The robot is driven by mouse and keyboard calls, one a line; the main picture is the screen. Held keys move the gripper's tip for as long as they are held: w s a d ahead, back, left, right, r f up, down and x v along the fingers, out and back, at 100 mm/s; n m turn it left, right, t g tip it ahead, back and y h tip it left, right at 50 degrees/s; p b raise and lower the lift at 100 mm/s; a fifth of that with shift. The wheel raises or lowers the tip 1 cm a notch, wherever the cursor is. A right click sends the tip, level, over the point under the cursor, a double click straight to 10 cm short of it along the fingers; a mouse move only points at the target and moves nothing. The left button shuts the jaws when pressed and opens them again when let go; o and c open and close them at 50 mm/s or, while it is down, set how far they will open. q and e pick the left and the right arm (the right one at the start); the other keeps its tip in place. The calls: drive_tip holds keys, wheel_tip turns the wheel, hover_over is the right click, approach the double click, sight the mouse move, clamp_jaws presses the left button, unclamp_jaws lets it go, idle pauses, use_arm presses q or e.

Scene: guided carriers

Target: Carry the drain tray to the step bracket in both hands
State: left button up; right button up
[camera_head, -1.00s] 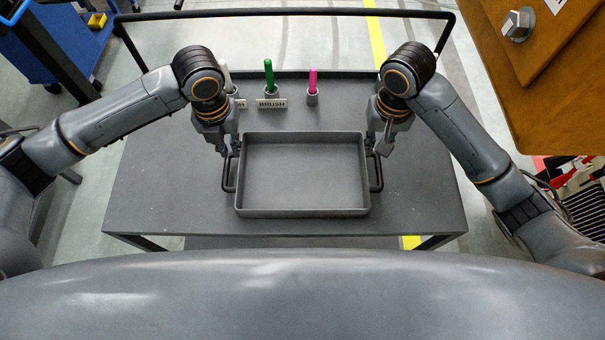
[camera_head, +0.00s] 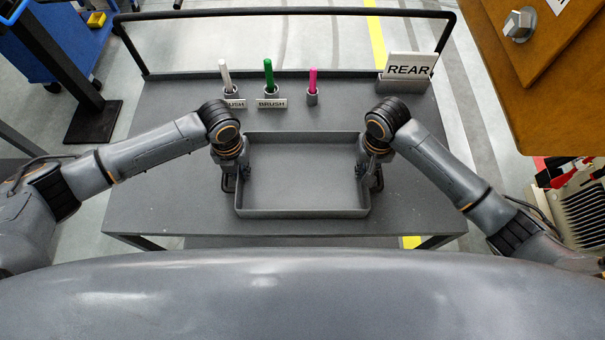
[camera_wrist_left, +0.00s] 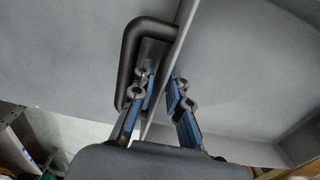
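The drain tray (camera_head: 303,212) is a shallow grey rectangular tray with a black loop handle on each short side. It lies flat on the grey cart top. My left gripper (camera_head: 231,180) is down at the left end. In the left wrist view its blue-padded fingers (camera_wrist_left: 163,90) are apart, on either side of the tray wall (camera_wrist_left: 178,50). One finger overlaps the black handle loop (camera_wrist_left: 128,62); contact cannot be told. My right gripper (camera_head: 373,180) is down at the right handle, its fingers mostly hidden by the wrist. I cannot make out a step bracket.
White (camera_head: 225,74), green (camera_head: 268,72) and pink (camera_head: 313,80) sticks stand in holders behind the tray, with labels in front of two. A REAR sign (camera_head: 408,66) stands at the back right. A black rail (camera_head: 290,12) runs behind. A brown wooden surface (camera_head: 560,90) is at the right.

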use_arm(q)
clamp_jaws()
use_arm(e)
clamp_jaws()
use_arm(q)
drive_tip(key=shift+w+r, duration=0.1)
drive_tip(key=shift+r, duration=0.05)
use_arm(e)
drive_tip(key=shift+w+r, duration=0.1)
drive_tip(key=shift+r, duration=0.05)
